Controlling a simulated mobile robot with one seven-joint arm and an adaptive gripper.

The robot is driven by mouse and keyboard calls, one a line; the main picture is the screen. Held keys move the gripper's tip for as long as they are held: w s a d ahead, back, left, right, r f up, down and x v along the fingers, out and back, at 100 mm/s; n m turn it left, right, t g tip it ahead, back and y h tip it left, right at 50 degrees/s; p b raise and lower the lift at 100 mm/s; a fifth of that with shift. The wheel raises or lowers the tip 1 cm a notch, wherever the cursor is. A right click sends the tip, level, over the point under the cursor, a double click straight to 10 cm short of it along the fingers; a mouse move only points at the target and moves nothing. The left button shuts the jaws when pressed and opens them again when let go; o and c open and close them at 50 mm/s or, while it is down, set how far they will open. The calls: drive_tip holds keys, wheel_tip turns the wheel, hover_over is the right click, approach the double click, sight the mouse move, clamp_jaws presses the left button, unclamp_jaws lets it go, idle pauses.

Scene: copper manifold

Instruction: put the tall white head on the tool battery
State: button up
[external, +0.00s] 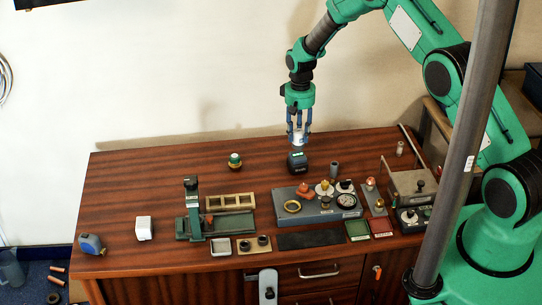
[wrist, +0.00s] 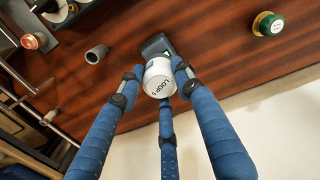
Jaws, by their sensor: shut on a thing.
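My gripper (external: 299,127) has blue fingers and is shut on the white head (external: 298,144). In the wrist view, the fingers (wrist: 160,92) close around this white cylinder (wrist: 158,72), which bears dark lettering. The dark tool battery (external: 297,163) stands on the wooden cabinet top directly below the head in the external view. In the wrist view, the battery (wrist: 154,44) shows just beyond the head, which hides part of it. I cannot tell whether the head touches the battery.
A grey tray (external: 318,212) with several fittings lies in front of the battery. A grey tube (external: 334,170) stands to its right. A green-and-gold cap (external: 234,160) stands to its left. A green fixture (external: 190,205) is farther left. The wood behind the battery is clear.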

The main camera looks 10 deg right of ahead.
sight(298, 140)
drive_tip(key=shift+f, duration=1.75)
drive_tip(key=shift+f, duration=0.15)
drive_tip(key=shift+c, duration=0.2)
drive_tip(key=o, duration=1.2)
drive_tip(key=shift+o, duration=0.2)
drive_tip(key=shift+r, duration=0.2)
drive_tip(key=shift+r, duration=5.95)
